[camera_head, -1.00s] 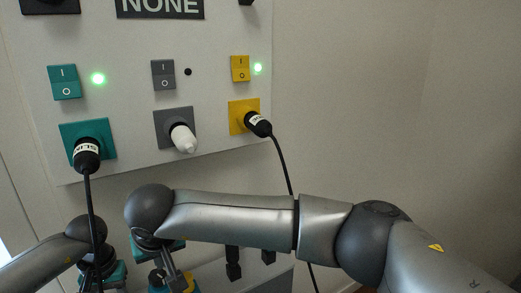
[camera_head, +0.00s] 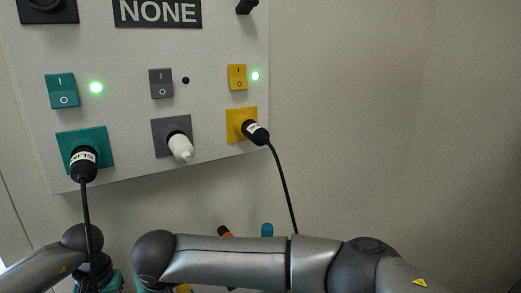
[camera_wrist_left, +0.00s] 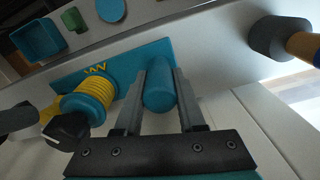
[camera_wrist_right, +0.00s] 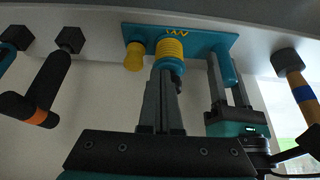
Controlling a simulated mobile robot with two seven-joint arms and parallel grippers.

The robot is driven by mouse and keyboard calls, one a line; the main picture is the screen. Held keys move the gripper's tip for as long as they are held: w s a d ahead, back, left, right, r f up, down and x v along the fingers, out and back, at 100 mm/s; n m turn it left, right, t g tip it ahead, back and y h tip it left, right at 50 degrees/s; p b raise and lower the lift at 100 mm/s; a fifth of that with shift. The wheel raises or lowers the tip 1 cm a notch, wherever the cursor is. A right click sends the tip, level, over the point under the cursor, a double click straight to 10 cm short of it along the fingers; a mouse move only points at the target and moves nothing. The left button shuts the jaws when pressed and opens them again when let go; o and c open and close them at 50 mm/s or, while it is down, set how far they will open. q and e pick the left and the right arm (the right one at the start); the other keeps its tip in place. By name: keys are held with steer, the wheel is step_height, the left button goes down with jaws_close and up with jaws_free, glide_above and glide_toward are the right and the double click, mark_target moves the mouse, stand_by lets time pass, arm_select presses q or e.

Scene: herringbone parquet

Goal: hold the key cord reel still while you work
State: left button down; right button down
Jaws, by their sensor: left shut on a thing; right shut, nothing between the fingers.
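The key cord reel appears to be a teal plate (camera_wrist_left: 155,55) with a yellow zigzag mark. It bears a teal cylinder (camera_wrist_left: 159,88) and a teal drum with yellow windings (camera_wrist_left: 97,90). My left gripper (camera_wrist_left: 165,72) is shut on the teal cylinder, a finger on each side. The right wrist view also shows the plate (camera_wrist_right: 205,41), the windings (camera_wrist_right: 171,48) and a yellow knob (camera_wrist_right: 134,57). There my right gripper (camera_wrist_right: 164,76) is shut and empty, its fingertips close to the drum; contact cannot be told.
A wall panel carries green (camera_head: 84,160), grey (camera_head: 180,147) and yellow (camera_head: 255,132) sockets with plugs. Black cords hang from the green and yellow ones. Dark-handled tools, one with an orange band (camera_wrist_right: 36,117), hang beside the reel.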

steer(key=shift+w+a, duration=0.3)
steer(key=shift+a, duration=0.1)
stand_by(0.5)
steer(key=shift+s+a, duration=0.15)
steer(key=shift+s, duration=0.05)
steer(key=shift+s+a, duration=0.3)
steer(key=shift+a, duration=0.1)
steer(key=shift+s+a, duration=0.15)
steer(key=shift+a, duration=0.3)
stand_by(0.4)
steer(key=shift+s, duration=0.1)
step_height(320, 180, up, 6)
steer(key=shift+s+d, duration=0.15)
steer(key=shift+s, duration=0.15)
stand_by(0.5)
